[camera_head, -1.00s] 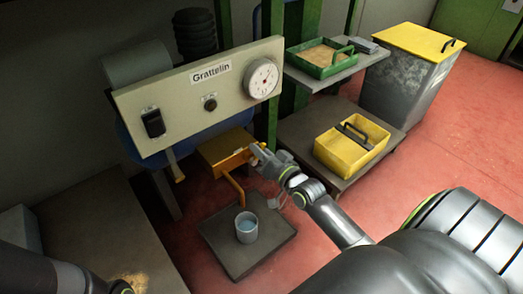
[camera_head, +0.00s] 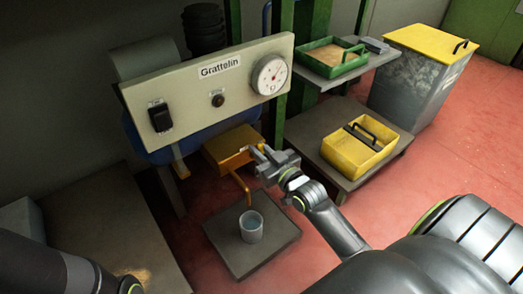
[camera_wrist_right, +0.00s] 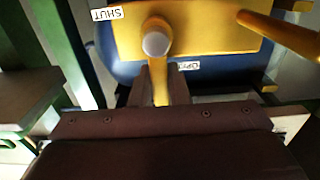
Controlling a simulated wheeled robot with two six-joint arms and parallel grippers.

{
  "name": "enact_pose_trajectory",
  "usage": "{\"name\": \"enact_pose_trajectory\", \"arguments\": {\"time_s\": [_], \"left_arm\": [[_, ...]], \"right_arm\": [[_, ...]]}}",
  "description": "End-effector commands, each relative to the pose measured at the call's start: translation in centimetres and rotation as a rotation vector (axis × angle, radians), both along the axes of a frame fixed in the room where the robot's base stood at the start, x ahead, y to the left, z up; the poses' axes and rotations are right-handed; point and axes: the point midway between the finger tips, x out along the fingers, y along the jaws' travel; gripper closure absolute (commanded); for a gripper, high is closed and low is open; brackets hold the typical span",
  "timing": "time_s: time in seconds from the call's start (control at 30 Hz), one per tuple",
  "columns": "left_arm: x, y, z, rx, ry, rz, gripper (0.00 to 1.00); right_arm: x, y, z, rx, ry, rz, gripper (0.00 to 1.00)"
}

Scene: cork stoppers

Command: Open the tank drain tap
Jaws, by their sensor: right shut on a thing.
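The yellow drain tap (camera_head: 230,149) sits low on the tank, below the panel. Its bent spout (camera_head: 243,187) points down over a pale cup (camera_head: 251,226) with a bluish inside. My right gripper (camera_head: 258,154) is shut on the tap's lever. In the right wrist view the lever (camera_wrist_right: 160,90) runs down from a grey round pivot (camera_wrist_right: 156,44) between my fingers. A SHUT label (camera_wrist_right: 107,13) is at upper left, and an OPEN label (camera_wrist_right: 188,66), partly covered, is just right of the lever. My left arm enters at lower left; its gripper is outside the frame.
The Grattelin panel (camera_head: 205,115) with dial and switch is above the tap. The cup stands on a dark floor plate (camera_head: 226,250). A yellow tray (camera_head: 352,158) on a low shelf, a green tray (camera_head: 328,72) and a grey bin (camera_head: 410,90) are to the right.

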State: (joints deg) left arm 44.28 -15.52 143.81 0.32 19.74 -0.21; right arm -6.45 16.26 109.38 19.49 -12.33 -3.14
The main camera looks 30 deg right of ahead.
Motion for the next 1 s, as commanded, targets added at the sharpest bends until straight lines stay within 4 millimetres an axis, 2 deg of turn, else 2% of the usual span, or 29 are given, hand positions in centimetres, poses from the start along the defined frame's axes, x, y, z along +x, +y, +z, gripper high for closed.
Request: {"name": "enact_pose_trajectory", "arguments": {"time_s": [0.4, 0.43, 0.6, 0.87, 1.0], "left_arm": [[-0.07, -0.02, 0.01, 0.001, -0.004, 0.000, 0.25], [-0.07, -0.02, 0.01, 0.002, -0.004, 0.001, 0.25], [-0.09, -0.02, 0.00, 0.002, -0.005, 0.002, 0.25], [-0.10, -0.01, 0.02, 0.002, -0.005, 0.001, 0.25], [-0.12, -0.02, 0.26, 0.003, -0.006, 0.002, 0.25]], "right_arm": [[-0.06, 0.04, -0.09, -0.011, 0.001, -0.001, 1.00], [-0.06, 0.04, -0.09, -0.011, 0.001, -0.001, 0.84], [-0.04, 0.05, -0.06, -0.010, 0.001, 0.000, 0.64], [-0.06, 0.03, -0.03, -0.009, 0.000, 0.000, 0.64], [-0.82, -0.04, -0.03, -0.010, 0.001, -0.001, 0.64]]}}
